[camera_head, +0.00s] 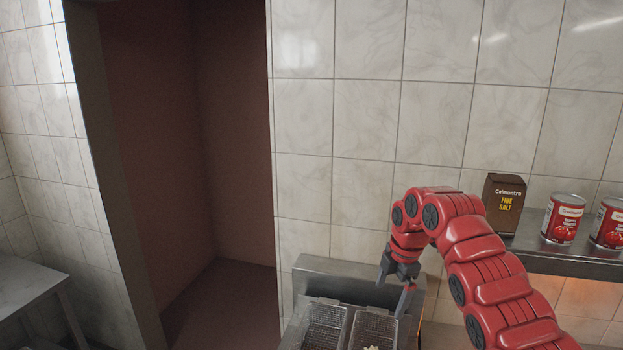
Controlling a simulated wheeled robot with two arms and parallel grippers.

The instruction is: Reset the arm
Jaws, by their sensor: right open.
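My right arm is red and comes in from the lower right, bending over at the top. Its dark right gripper (396,289) points down, open and apparently empty, above the right fryer basket (385,325). Some pale food (371,348) shows in that basket at the bottom edge of the picture. My left gripper is not in view.
A left fryer basket (325,328) sits beside the right one in a metal fryer (345,271). A metal table (30,285) stands at left, near an open doorway.

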